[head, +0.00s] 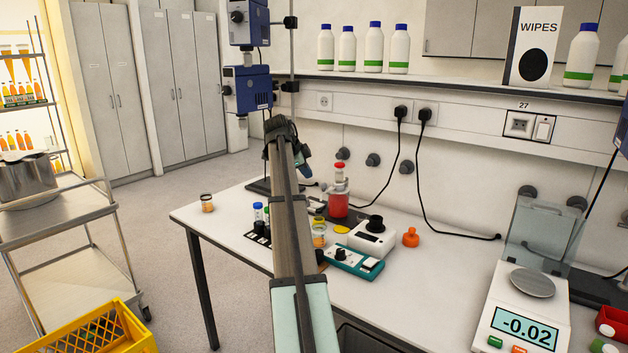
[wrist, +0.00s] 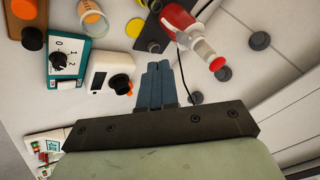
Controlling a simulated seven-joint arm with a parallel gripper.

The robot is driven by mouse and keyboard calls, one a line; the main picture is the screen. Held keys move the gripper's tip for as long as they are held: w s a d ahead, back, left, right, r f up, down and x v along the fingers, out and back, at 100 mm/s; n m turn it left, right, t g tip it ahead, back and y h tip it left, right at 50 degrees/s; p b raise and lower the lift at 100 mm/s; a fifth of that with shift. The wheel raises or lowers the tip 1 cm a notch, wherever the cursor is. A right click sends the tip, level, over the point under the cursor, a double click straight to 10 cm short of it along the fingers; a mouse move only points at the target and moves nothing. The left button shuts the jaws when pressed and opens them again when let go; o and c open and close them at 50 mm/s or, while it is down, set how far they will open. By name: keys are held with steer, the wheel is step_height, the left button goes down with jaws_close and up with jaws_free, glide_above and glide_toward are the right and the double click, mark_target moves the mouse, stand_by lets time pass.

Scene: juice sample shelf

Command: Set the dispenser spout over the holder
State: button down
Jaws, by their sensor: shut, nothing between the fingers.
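The dispenser (head: 338,203) is a bottle of red liquid with a pale collar and red top, standing upright at the back of the bench. It also shows in the wrist view (wrist: 182,24), tilted by the camera angle. I cannot clearly make out which way its spout points. A dark flat piece (wrist: 152,38) lies beside its base; I cannot tell whether this is the holder. A small jar with orange contents (head: 319,235) stands in front of the dispenser. My gripper (head: 306,171) is shut and empty, above and left of the dispenser; its fingers (wrist: 156,70) are together.
A white box with a black knob (head: 372,238), a teal device (head: 353,262) and an orange flask (head: 411,238) stand right of the jar. A tube rack (head: 257,239) is left. A balance (head: 525,310) occupies the right. The bench's left front is mostly clear.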

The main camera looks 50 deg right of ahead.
steer(key=s+d+f+m+t+y, duration=0.15)
steer(key=s+d, duration=0.25)
steer(key=s, duration=0.7)
steer(key=s+d+f+m, duration=0.1)
steer(key=s+d+f, duration=0.3)
steer(key=s, duration=0.6)
steer(key=w+a+r+n+t+y, duration=0.1)
steer(key=w+a+r+n+t, duration=0.3)
steer(key=w+n+t, duration=0.4)
steer(key=w+d+f+m, duration=0.2)
steer(key=w+d+f, duration=0.4)
steer(key=w, duration=0.4)
steer(key=shift+w+d+f+g, duration=0.15)
steer(key=shift+w+f+g, duration=0.15)
steer(key=shift+f+g, duration=0.15)
